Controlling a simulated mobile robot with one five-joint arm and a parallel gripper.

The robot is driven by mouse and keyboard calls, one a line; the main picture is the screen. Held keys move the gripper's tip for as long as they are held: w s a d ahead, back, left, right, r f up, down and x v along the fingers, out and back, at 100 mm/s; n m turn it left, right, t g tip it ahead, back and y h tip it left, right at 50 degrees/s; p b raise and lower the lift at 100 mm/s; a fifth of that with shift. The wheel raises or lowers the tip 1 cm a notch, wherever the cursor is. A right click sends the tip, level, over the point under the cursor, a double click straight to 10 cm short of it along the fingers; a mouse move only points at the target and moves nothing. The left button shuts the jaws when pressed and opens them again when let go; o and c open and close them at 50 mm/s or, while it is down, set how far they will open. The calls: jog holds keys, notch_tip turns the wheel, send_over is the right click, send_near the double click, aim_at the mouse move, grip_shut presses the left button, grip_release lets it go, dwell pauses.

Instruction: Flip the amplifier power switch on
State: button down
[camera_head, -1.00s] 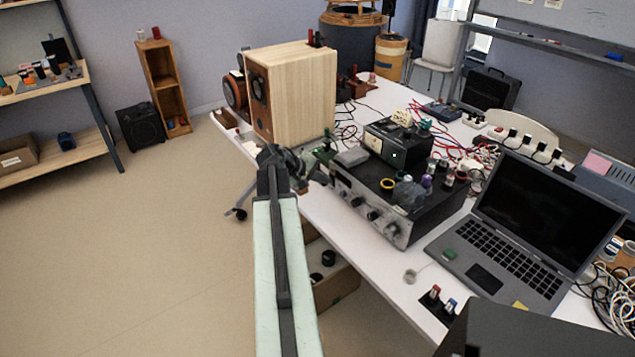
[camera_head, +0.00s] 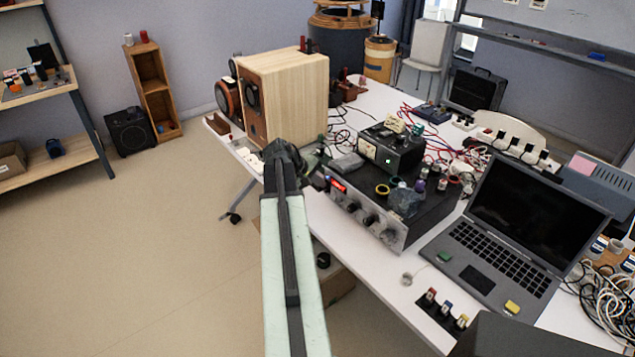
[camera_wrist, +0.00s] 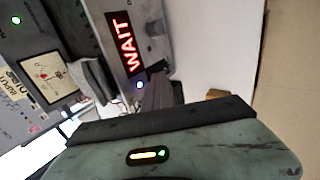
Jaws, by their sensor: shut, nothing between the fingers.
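The amplifier (camera_head: 391,234), a wide dark box with a grey knobbed front, stands on the white table. A small red display (camera_head: 338,186) glows at the left end of its front. In the wrist view, the amplifier's panel (camera_wrist: 95,18) shows the red word WAIT (camera_wrist: 119,42) and a small blue light (camera_wrist: 140,85). My gripper (camera_head: 318,179) is shut and empty at the left end of the amplifier front. In the wrist view, my gripper (camera_wrist: 158,92) is close beside the blue light. I cannot make out the power switch; the fingers may hide it.
A smaller meter box (camera_head: 400,153) sits on the amplifier. A wooden speaker (camera_head: 290,100) stands behind my gripper, to the left. An open laptop (camera_head: 535,215) is on the right. Cables (camera_head: 345,135) lie behind the amplifier. The floor (camera_head: 130,250) at left is clear.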

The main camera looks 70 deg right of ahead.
jog(key=shift+s+d+r+p, duration=0.15)
jog(key=shift+s+r+p, duration=0.35)
jog(key=shift+r, duration=0.3)
jog(key=shift+w, duration=0.15)
jog(key=a+f+p+v, duration=0.1)
jog(key=p+v, duration=0.7)
jog(key=v, duration=0.4)
jog(key=shift+w+a+r+p, duration=0.3)
jog(key=shift+w+p, duration=0.05)
